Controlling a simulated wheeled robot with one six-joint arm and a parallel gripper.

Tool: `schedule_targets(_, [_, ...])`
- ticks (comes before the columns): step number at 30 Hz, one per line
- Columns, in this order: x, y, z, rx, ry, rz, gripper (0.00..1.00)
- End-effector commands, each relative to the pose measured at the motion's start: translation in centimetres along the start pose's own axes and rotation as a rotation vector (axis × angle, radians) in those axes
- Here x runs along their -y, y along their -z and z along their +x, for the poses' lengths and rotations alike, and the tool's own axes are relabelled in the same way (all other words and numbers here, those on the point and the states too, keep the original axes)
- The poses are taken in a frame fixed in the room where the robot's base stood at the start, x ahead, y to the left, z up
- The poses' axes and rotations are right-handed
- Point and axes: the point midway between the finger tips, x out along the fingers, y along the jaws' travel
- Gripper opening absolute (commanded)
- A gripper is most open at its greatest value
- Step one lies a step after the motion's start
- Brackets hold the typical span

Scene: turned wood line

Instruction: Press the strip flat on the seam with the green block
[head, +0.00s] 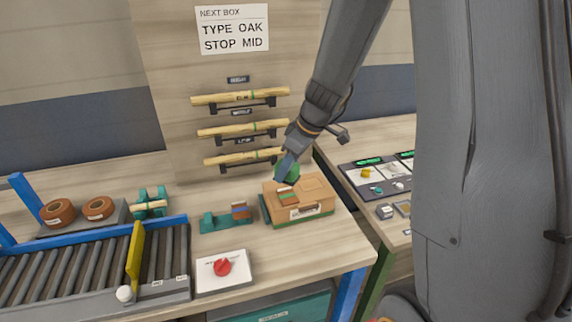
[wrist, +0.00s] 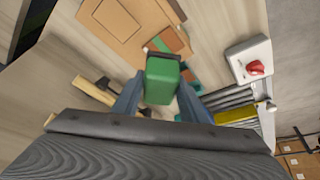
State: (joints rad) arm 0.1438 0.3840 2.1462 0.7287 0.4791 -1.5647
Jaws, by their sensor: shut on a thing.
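My gripper (head: 287,168) is shut on the green block (wrist: 162,80), which also shows in the head view (head: 292,172). It holds the block by the back left of a cardboard box (head: 322,206); I cannot tell whether block and box touch. A brown piece with pale and green bands (head: 287,198), perhaps the strip, lies on the left of the box's top. In the wrist view an orange-brown patch (wrist: 174,40) shows just past the block, partly hidden by it. The seam itself is not clear. The box also fills the top left of the wrist view (wrist: 112,24).
A teal holder (head: 213,224) with a banded brown piece stands left of the box. A white panel with a red knob (head: 222,268) is in front. A roller conveyor (head: 70,275) with a yellow stop (head: 134,257) lies left. Wooden rods (head: 240,129) hang on the back board.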

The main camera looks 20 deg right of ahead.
Motion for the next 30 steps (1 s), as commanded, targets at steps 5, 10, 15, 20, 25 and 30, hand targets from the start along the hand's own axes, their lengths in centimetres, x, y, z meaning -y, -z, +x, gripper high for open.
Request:
schedule_targets(5, [-0.1, -0.7, 1.5, 0.001, -0.001, 0.002, 0.21])
schedule_targets(10, [-0.2, -1.4, 3.1, 0.001, -0.001, 0.004, 0.21])
schedule_targets(15, [-0.2, -2.0, 4.5, 0.001, -0.001, 0.004, 0.21])
schedule_targets(20, [-0.2, -2.2, 5.0, 0.0, -0.002, 0.004, 0.21])
schedule_targets(25, [-0.2, -2.2, 5.0, 0.0, -0.002, 0.004, 0.21])
schedule_targets(30, [-0.2, -2.2, 5.0, 0.0, -0.002, 0.004, 0.21])
